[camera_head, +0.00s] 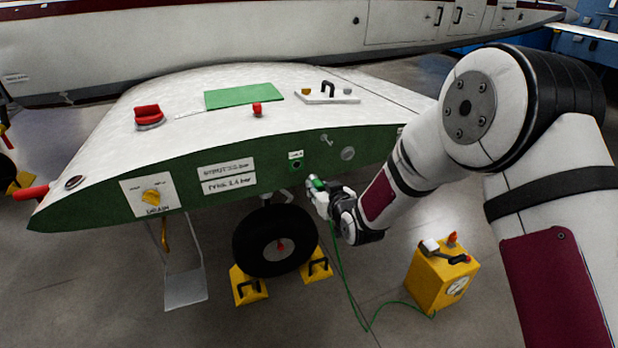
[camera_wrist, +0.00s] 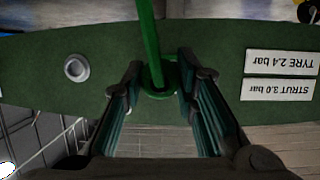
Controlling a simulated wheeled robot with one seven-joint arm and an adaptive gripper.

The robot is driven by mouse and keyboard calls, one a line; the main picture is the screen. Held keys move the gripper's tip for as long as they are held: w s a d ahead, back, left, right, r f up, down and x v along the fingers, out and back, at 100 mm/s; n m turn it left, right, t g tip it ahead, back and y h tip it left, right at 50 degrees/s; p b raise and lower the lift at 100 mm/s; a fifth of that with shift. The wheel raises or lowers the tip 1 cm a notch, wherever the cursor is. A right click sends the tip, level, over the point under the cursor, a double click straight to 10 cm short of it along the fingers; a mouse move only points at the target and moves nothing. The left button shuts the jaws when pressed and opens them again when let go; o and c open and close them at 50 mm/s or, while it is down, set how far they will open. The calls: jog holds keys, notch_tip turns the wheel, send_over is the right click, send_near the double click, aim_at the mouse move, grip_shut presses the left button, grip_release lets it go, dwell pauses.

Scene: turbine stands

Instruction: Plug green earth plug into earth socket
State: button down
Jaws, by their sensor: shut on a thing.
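The green earth plug (camera_head: 317,183) is held in my gripper (camera_head: 314,190), just below and right of the earth socket (camera_head: 296,164) on the green panel, and seems apart from it. The socket is a dark hole under a small white-and-green label. The green cable (camera_head: 342,270) hangs from the plug to the floor. In the wrist view, the socket is not visible, probably hidden behind the plug.
A grey round fitting (camera_head: 348,154) sits right of the socket. White pressure labels (camera_head: 228,175) and a yellow drain knob (camera_head: 151,196) are to its left. Below are a wheel (camera_head: 274,241), yellow chocks (camera_head: 249,286), and a yellow box (camera_head: 441,280) by the cable's end.

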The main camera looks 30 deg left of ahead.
jog(key=a, duration=0.1)
jog(key=w+a+b, duration=0.1)
jog(key=a, duration=0.1)
jog(key=w+a+b, duration=0.1)
jog(key=a, duration=0.1)
jog(key=shift+a+r, duration=0.1)
jog(key=shift+r, duration=0.05)
dwell(0.3)
jog(key=shift+w+a+b, duration=0.6)
jog(key=shift+a+b, duration=0.15)
jog(key=shift+b, duration=0.95)
dwell(1.0)
jog(key=shift+w+a+r+b, duration=0.2)
jog(key=shift+r+b, duration=0.05)
jog(key=shift+b, duration=0.2)
dwell(0.5)
jog(key=c, duration=1.2)
grip_release()
jog(key=shift+a+f, duration=0.15)
jog(key=shift+f, duration=0.05)
jog(key=shift+o, duration=0.8)
